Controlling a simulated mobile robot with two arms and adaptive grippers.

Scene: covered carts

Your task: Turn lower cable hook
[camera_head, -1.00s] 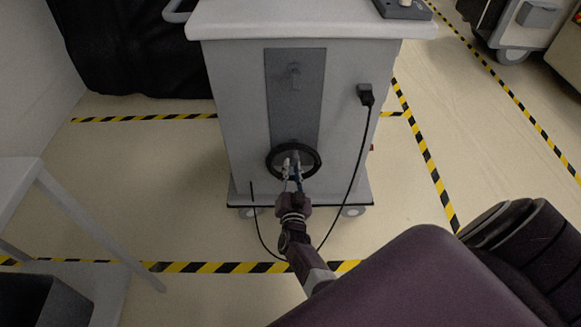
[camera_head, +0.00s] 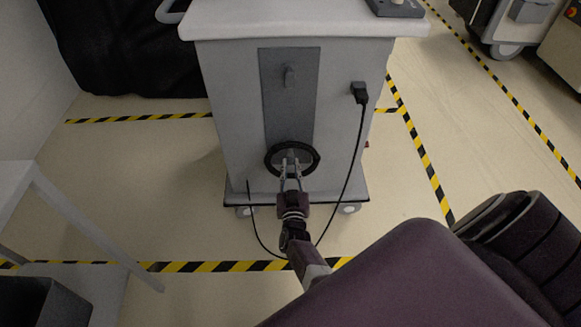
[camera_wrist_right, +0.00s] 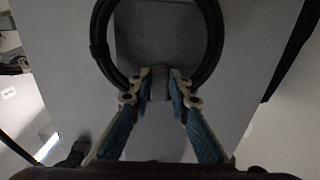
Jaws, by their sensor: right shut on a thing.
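The lower cable hook (camera_wrist_right: 160,84) sits low on the grey panel of the cart (camera_head: 225,105). A black coiled cable (camera_head: 270,168) hangs around it as a ring; the coil also shows in the right wrist view (camera_wrist_right: 101,50). My right gripper (camera_head: 291,165) reaches in from below, inside the coil's lower part. In the right wrist view its two fingertips (camera_wrist_right: 160,82) are closed on the hook from both sides. The hook is mostly hidden between the fingers. My left gripper is not in view.
A black plug (camera_head: 359,92) sits on the cart's right side, and its cord (camera_head: 350,175) hangs down near my right arm. A light table (camera_head: 50,205) stands at the left. Yellow-black tape (camera_head: 215,266) marks the floor. Open floor lies on both sides of the cart.

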